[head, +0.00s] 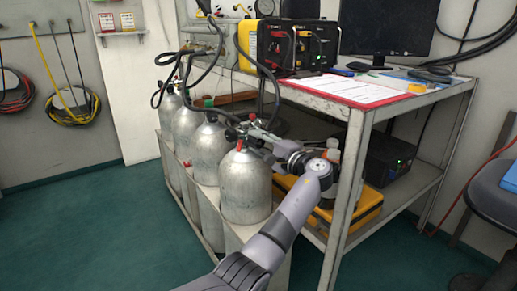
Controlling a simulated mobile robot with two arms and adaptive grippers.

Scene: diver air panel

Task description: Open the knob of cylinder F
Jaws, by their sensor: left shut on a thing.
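Several grey metal cylinders stand in a row in a rack left of the metal workbench. No letter is legible on them, so I cannot tell which is F. The nearest cylinder (245,187) has a valve with red and dark parts (239,144) on top. My left gripper (254,131) reaches in from the right at this valve and is shut on its knob; the fingers partly hide the knob, so how far it is turned cannot be told. The cylinder behind (207,150) has a green part (208,102) at its top. My right gripper is out of view.
Black hoses (213,68) run from the valves up to the bench. The metal bench (353,135) stands close at right, with a yellow-black panel box (288,47) and red clipboard (345,91) on top. A yellow case (366,206) lies on its lower shelf. Green floor is clear at left.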

